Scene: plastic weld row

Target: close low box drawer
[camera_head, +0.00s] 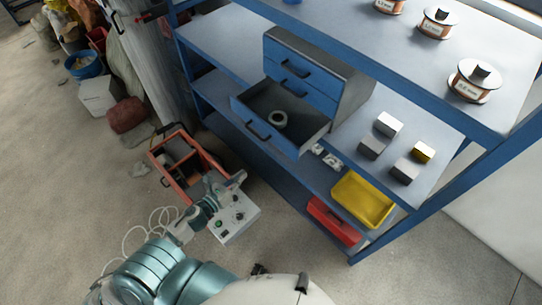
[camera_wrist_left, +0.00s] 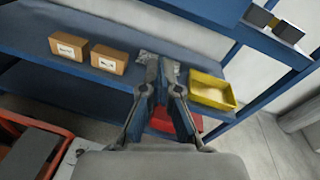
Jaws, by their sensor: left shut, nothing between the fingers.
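A blue drawer box (camera_head: 350,84) stands on the middle shelf in the head view. Its low drawer (camera_head: 310,139) is pulled out, with a grey ring-shaped object (camera_head: 278,119) inside. The upper drawers (camera_head: 301,72) are shut. My left gripper (camera_head: 240,178) is shut and empty, below and in front of the open drawer and apart from it. In the left wrist view the left gripper (camera_wrist_left: 165,62) points towards the low shelf; the drawer box is not seen there. My right gripper is not in view.
A yellow tray (camera_head: 364,200) and a red box (camera_head: 333,222) are on the low shelf. Metal blocks (camera_head: 388,124) sit right of the drawer box. Spools (camera_head: 474,80) are on top.

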